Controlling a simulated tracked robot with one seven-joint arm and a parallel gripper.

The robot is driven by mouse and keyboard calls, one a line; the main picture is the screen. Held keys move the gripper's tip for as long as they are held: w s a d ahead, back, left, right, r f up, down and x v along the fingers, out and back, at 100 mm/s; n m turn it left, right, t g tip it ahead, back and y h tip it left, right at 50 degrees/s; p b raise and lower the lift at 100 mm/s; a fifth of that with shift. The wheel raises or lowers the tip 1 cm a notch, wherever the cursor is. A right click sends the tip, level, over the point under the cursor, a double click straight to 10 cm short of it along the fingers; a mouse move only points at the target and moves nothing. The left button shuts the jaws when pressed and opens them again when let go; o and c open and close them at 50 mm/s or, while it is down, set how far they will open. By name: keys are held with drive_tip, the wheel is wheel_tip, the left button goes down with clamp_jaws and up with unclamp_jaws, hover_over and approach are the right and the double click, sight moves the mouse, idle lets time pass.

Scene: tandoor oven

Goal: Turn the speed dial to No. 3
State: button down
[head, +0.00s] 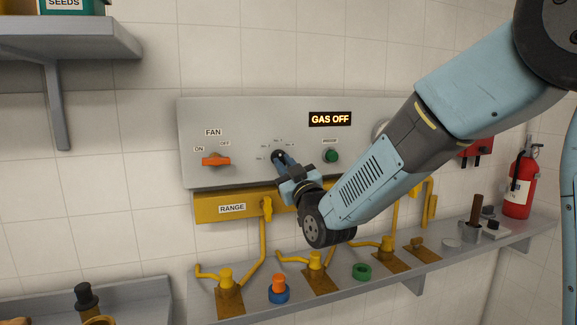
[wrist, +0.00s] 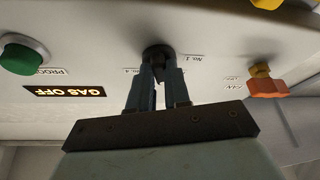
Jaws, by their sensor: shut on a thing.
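The speed dial is a small black knob (head: 278,154) on the grey control panel (head: 230,120), between the fan switch and the green button. Tiny number labels stand around it. In the wrist view the dial (wrist: 157,51) shows between the fingertips, with a No. 1 label to its right. My gripper (head: 284,163) is at the panel, shut on the dial; its two fingers also show in the wrist view (wrist: 158,76). The fingers hide part of the dial, and I cannot tell which number it points to.
An orange fan switch (head: 216,160) is left of the dial and a green button (head: 331,156) right of it. A display (head: 330,119) reads GAS OFF. Below are a yellow RANGE bar (head: 215,208), yellow pipes and valves, and a grey shelf (head: 390,273) with small items. A fire extinguisher (head: 518,185) hangs at right.

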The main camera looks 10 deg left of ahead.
drive_tip(key=shift+a+r+m+t+h, duration=0.15)
drive_tip(key=shift+m+t+h, duration=0.35)
drive_tip(key=shift+m, duration=0.75)
drive_tip(key=shift+a+r+m+t+h, duration=0.15)
drive_tip(key=shift+m+t+h, duration=0.35)
drive_tip(key=shift+m, duration=0.75)
drive_tip(key=shift+d+m, duration=0.1)
drive_tip(key=shift+m, duration=0.2)
drive_tip(key=c, duration=1.1)
unclamp_jaws()
drive_tip(key=shift+d, duration=0.1)
drive_tip(key=shift+w+f, duration=0.1)
drive_tip(key=shift+f, duration=0.1)
